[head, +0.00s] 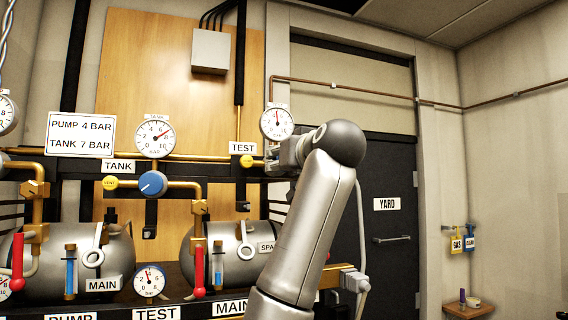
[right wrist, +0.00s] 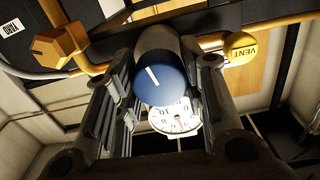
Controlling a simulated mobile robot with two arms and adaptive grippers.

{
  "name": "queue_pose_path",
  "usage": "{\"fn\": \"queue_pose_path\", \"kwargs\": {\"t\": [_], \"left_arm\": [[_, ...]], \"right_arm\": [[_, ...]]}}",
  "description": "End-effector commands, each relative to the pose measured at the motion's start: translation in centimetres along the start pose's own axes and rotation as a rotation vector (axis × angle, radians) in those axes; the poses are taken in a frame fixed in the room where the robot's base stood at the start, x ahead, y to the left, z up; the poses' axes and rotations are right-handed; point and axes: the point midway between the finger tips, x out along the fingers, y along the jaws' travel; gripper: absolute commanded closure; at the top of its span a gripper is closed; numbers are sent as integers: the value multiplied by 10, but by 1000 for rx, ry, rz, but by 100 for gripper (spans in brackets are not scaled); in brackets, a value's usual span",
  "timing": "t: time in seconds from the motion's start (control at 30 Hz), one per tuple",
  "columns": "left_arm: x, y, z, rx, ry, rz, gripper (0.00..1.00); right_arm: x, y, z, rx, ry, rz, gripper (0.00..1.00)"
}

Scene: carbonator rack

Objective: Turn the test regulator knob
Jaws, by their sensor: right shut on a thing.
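The test regulator knob (right wrist: 163,76) is blue with a white pointer line, and it sits between the two fingers of my right gripper (right wrist: 164,66) in the right wrist view. The fingers are shut on its sides. In the head view my right gripper (head: 286,153) is at the pipe just right of the TEST label (head: 242,148), and my arm hides the knob there. The test gauge (head: 277,123) is right above, its needle pointing about straight up; part of its dial (right wrist: 175,118) shows beyond the knob in the wrist view. My left gripper is not in view.
Another blue knob (head: 152,184) sits under the tank gauge (head: 155,136). A yellow VENT button (right wrist: 241,47) is close beside my right gripper. A sign (head: 81,135) reads pump 4 bar, tank 7 bar. Tanks, pipes and red levers fill the lower left.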

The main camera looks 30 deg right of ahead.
Motion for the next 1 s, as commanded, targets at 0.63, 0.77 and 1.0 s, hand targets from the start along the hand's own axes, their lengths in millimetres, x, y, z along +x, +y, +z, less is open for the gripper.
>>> {"fn": "queue_pose_path", "kwargs": {"t": [0.63,0.77,1.0], "left_arm": [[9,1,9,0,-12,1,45],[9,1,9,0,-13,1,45],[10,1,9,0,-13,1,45]], "right_arm": [[-1,1,-1,401,4,1,86],[-1,2,-1,444,4,1,86],[-1,2,-1,472,5,1,86]]}}
